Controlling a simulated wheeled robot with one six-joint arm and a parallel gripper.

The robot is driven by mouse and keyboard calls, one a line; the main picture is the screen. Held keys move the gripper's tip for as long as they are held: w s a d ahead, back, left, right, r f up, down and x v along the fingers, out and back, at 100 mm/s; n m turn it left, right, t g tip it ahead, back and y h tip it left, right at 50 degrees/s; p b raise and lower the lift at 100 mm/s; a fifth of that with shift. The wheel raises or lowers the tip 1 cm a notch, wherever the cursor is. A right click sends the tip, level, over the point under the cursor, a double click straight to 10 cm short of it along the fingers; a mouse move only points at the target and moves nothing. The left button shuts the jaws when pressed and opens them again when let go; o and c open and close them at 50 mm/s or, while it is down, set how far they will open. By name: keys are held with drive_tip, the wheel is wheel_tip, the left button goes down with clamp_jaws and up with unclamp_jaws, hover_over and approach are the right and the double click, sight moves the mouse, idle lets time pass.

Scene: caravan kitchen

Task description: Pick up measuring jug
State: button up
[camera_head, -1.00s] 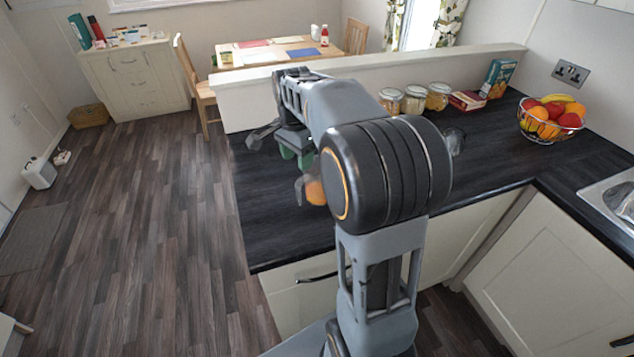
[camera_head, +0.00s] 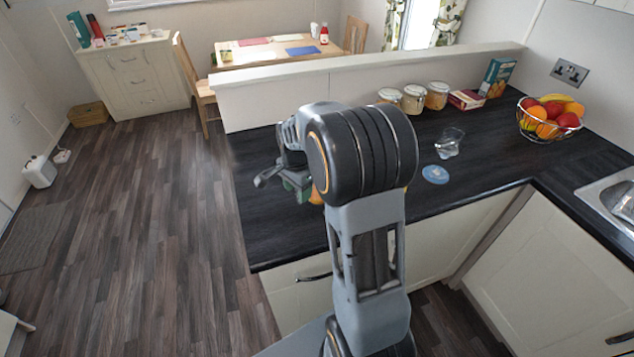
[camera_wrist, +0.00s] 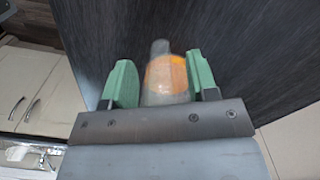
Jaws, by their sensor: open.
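My gripper (camera_head: 285,182) is low over the left part of the dark worktop, partly hidden by my arm in the head view. In the wrist view its green fingers (camera_wrist: 162,75) are open, one on each side of a see-through grey vessel with an orange patch (camera_wrist: 165,75). This looks like the measuring jug, with a narrow grey part at its far end. I cannot tell whether the fingers touch it. In the head view only a bit of orange (camera_head: 317,196) shows beside my arm. A clear glass vessel (camera_head: 449,143) stands further right.
A blue round disc (camera_head: 435,174) lies near the clear vessel. Several jars (camera_head: 413,99), boxes (camera_head: 497,77) and a wire fruit bowl (camera_head: 548,120) stand along the back and right. A raised ledge (camera_head: 370,73) bounds the worktop behind. The worktop's middle is free.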

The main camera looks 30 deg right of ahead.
drive_tip(key=shift+f, duration=0.2)
drive_tip(key=shift+c, duration=0.5)
clamp_jaws()
